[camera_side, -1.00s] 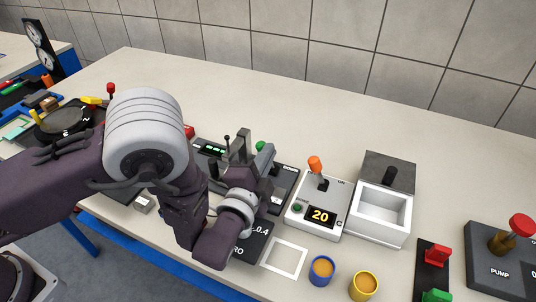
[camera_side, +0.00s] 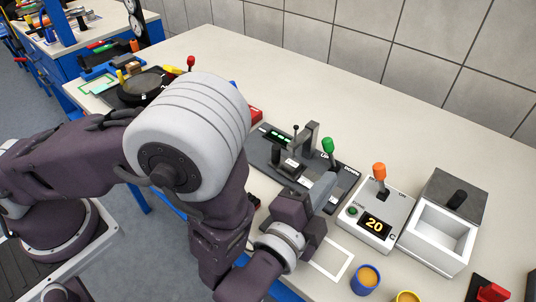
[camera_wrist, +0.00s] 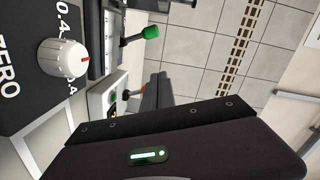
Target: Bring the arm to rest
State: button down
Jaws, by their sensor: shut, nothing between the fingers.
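The sliding jack is a dark grey unit with a green-knobbed lever (camera_side: 328,147), a small green display (camera_side: 277,135) and an upright bracket (camera_side: 308,137). My gripper (camera_side: 324,188) is shut and empty, in front of the green knob and apart from it, as far as I can tell. My forearm and wrist hide part of the unit's front. In the wrist view my shut gripper (camera_wrist: 160,90) shows as grey fingers; the green knob (camera_wrist: 151,32) is above them. A white dial (camera_wrist: 62,58) on a black "ZERO" panel is at upper left.
Right of the jack stand a box (camera_side: 372,218) reading 20 with an orange lever, and a white open box (camera_side: 440,240). A cup (camera_side: 366,279) and a white square frame (camera_side: 330,258) lie in front. A round black device (camera_side: 146,86) is at far left. The back of the table is clear.

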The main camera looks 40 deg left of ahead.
jog(key=w+a+r+n+g+h, duration=0.3)
jog(key=w+r+n+g, duration=0.2)
jog(key=r+n, duration=0.3)
jog(key=s+a+r+g+h, duration=0.25)
jog(key=s+a+r, duration=0.3)
jog(key=r, duration=0.35)
jog(key=s+a+n+g+y, duration=0.2)
jog(key=s+a, duration=0.6)
jog(key=s, duration=0.2)
jog(key=s+a+n+g+y, duration=0.2)
jog(key=s+a, duration=0.6)
jog(key=s, duration=0.3)
jog(key=shift+a+f+n, duration=0.25)
jog(key=shift+f+n, duration=0.1)
jog(key=shift+n, duration=0.05)
